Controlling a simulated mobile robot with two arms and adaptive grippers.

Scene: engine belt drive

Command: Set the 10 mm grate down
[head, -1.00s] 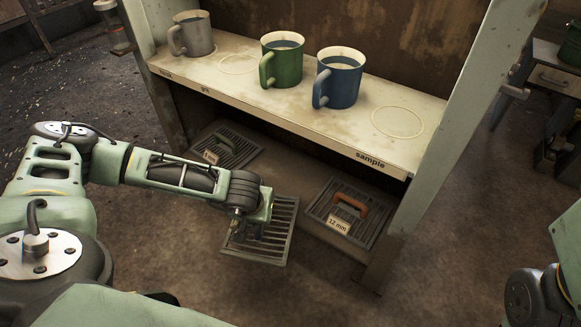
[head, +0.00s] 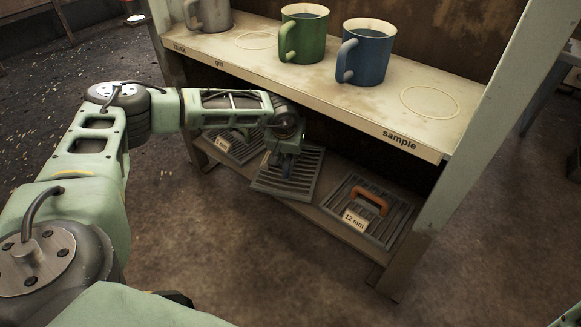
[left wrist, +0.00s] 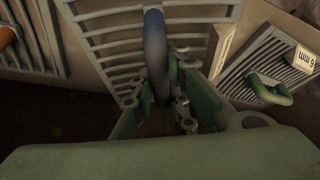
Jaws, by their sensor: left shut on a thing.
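My left gripper (head: 287,170) is shut on the dark blue handle (left wrist: 155,50) of a grey slatted grate (head: 300,182), the 10 mm one by its place between the others. The grate also shows in the left wrist view (left wrist: 105,40), with a pale tag seen edge-on and unreadable. It is over the lower shelf (head: 322,213), its front edge near the shelf's front. I cannot tell whether it touches the shelf. My right gripper is not in view.
The 12 mm grate (head: 345,226) with an orange handle lies at right on the lower shelf. The upper shelf (head: 290,90) bears a grey mug (head: 210,14), a green mug (head: 302,40) and a blue mug (head: 368,55).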

